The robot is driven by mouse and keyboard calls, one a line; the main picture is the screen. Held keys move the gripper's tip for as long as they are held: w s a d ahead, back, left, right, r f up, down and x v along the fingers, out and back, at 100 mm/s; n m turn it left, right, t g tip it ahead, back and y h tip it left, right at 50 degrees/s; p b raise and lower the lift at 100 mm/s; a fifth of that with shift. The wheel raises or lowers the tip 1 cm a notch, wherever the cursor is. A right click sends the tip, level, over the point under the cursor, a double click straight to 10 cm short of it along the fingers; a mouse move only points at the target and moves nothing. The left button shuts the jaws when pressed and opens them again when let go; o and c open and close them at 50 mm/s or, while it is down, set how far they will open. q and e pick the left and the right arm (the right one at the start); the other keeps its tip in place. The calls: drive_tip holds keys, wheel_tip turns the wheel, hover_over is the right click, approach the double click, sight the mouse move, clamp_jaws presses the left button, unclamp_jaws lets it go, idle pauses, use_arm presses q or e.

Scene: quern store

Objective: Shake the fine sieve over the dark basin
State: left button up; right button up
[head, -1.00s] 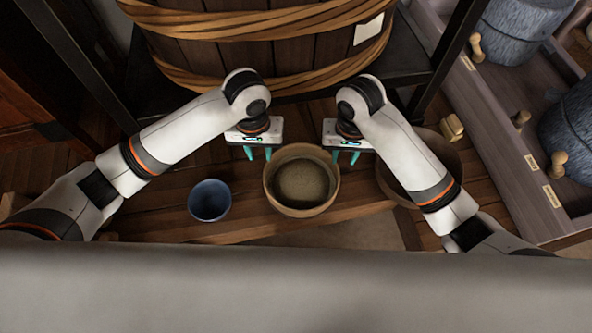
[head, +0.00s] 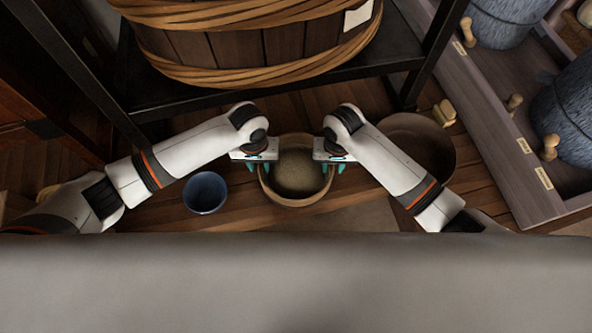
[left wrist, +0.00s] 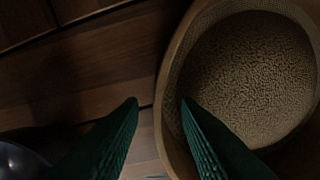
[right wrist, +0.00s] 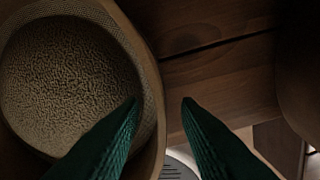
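The fine sieve (head: 297,202) is a round, pale wooden-rimmed vessel holding grainy tan material, on the plank surface in the middle of the head view. My left gripper (head: 258,167) is at its left rim and my right gripper (head: 335,168) at its right rim. Both are open. In the left wrist view the sieve rim (left wrist: 172,80) passes between the fingertips, one outside and one over the inside. In the right wrist view the rim (right wrist: 152,65) likewise lies between the fingers. The dark basin (head: 430,148) is brown and round, right of the sieve, partly hidden by my right arm.
A blue cup (head: 205,193) stands left of the sieve. A large wooden tub (head: 240,45) on a black stand (head: 200,97) is behind. A small wooden brush-like object (head: 444,113) lies beyond the basin. A grey bin (head: 490,130) with bluish stones is at right.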

use_arm(q)
drive_tip(key=shift+f, duration=0.4)
use_arm(e)
drive_tip(key=shift+f, duration=0.45)
use_arm(q)
clamp_jaws()
use_arm(e)
clamp_jaws()
drive_tip(key=shift+r, duration=0.1)
